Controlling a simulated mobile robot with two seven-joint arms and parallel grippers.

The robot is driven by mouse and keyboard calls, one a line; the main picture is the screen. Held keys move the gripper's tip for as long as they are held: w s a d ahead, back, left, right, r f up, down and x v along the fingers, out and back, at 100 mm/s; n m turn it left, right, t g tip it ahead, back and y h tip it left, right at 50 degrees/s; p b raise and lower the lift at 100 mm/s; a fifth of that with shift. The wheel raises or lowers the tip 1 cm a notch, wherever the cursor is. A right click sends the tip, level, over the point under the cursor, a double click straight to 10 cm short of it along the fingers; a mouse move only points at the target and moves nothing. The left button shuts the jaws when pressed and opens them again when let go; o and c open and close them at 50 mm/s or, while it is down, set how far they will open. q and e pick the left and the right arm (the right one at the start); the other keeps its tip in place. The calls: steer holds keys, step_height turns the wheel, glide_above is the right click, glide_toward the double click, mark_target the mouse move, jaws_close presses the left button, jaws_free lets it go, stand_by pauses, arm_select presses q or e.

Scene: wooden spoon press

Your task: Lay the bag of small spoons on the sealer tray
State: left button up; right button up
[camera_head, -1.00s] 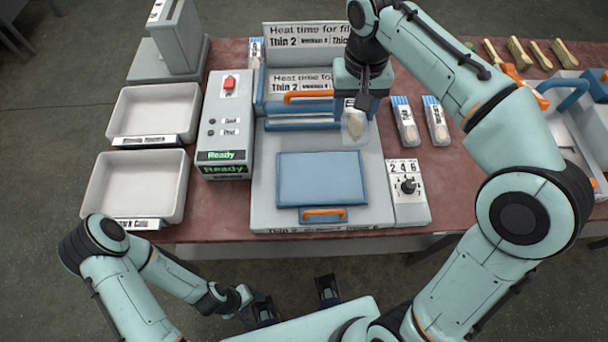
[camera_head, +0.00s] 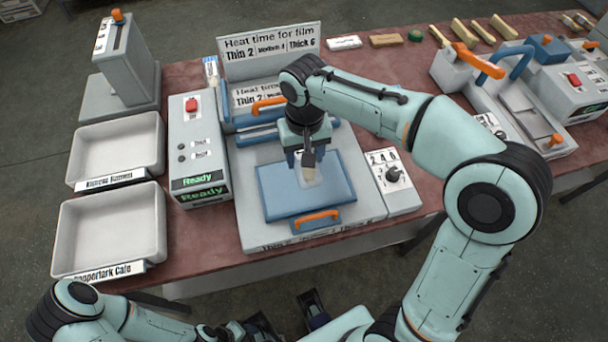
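The sealer tray (camera_head: 333,198) is a blue flat pad with an orange handle at its front, on the grey sealer base. My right gripper (camera_head: 308,160) is above the tray, pointing down. It is shut on a small clear bag (camera_head: 309,174) with pale contents, presumably the small spoons. The bag hangs over or against the tray's upper middle; I cannot tell whether it touches. My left gripper (camera_head: 287,315) is at the bottom edge, away from the table, fingers apart and empty.
The sealer's raised blue press with an orange handle (camera_head: 268,104) stands behind the tray. A control box with "Ready" displays (camera_head: 200,150) is to its left, and a dial box (camera_head: 394,180) to its right. Two grey bins (camera_head: 108,225) lie far left. Another machine (camera_head: 500,85) stands right.

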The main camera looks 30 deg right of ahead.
step_height(320, 180, down, 8)
steer(key=shift+f+b, duration=0.1)
steer(key=shift+b, duration=0.45)
steer(key=shift+f, duration=0.2)
steer(key=o, duration=1)
steer(key=shift+o, duration=0.2)
steer(key=shift+r, duration=0.1)
steer(key=shift+r, duration=0.35)
step_height(320, 180, up, 12)
steer(key=shift+f+p, duration=0.2)
steer(key=shift+p, duration=0.85)
